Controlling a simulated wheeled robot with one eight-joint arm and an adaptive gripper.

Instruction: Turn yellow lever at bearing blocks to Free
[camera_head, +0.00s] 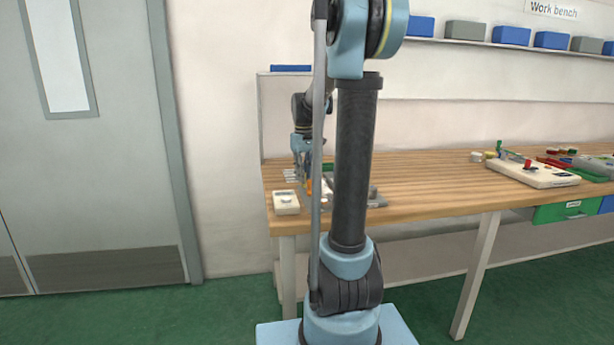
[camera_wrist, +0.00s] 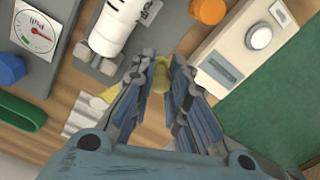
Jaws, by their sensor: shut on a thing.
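In the wrist view, a yellow lever (camera_wrist: 161,77) shows between the fingertips of my gripper (camera_wrist: 158,78). The fingers are shut on it from both sides and hide part of it. A second yellow patch (camera_wrist: 109,95) shows beside the left finger; I cannot tell whether it is the same part. Grey bearing blocks (camera_wrist: 97,58) with a white cylinder (camera_wrist: 116,25) lie just above the left finger. In the head view my gripper (camera_head: 304,182) is small, low over the left end of the bench, and the lever cannot be made out. No Free marking is readable.
A white box with a round knob (camera_wrist: 259,36) stands right of the fingers. An orange knob (camera_wrist: 208,10), a dial gauge (camera_wrist: 37,38), a blue knob (camera_wrist: 10,68) and a green part (camera_wrist: 22,112) are nearby. The wooden bench (camera_head: 430,178) has clear room in its middle.

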